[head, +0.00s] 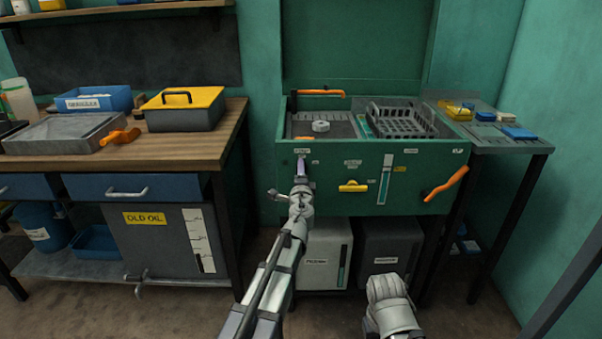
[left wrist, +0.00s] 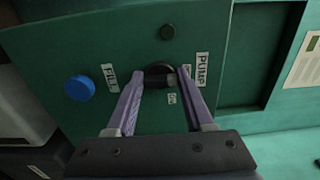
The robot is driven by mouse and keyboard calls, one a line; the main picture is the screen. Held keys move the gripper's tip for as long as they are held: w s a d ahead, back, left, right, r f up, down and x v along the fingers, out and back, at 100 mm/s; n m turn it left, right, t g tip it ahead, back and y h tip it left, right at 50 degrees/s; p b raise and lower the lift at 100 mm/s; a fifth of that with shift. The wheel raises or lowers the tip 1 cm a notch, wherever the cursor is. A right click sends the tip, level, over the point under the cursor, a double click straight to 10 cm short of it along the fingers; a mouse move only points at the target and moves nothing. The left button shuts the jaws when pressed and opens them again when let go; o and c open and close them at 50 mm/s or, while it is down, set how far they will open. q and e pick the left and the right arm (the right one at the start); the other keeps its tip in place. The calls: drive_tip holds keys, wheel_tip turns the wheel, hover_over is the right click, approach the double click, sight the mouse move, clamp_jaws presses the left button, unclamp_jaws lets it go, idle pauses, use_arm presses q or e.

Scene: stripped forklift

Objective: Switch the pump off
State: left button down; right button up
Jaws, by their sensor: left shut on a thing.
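The pump knob (left wrist: 159,74) is a dark round knob on the green front panel, next to the PUMP label (left wrist: 202,68) in the left wrist view. My left gripper (left wrist: 161,73) has its purple fingers on either side of this knob and is shut on it. In the head view my left gripper (head: 301,167) is at the upper left of the green washing unit's front panel (head: 330,185); the knob is hidden there. The knob's exact turn is hard to read. My right gripper's fingers do not show; only a grey part of my right arm appears at the bottom.
A blue knob (left wrist: 80,88) sits near the FILL label (left wrist: 110,77), and a dark round part (left wrist: 167,32) is near the pump knob. The panel also has a yellow handle (head: 353,186) and an orange lever (head: 446,184). A wooden workbench (head: 180,148) stands to the left.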

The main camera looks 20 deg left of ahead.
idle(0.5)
use_arm(q)
drive_tip(key=shift+c, duration=1.4)
unclamp_jaws()
drive_tip(key=v, duration=0.7)
drive_tip(key=shift+s, duration=0.4)
drive_tip(key=shift+d, duration=0.1)
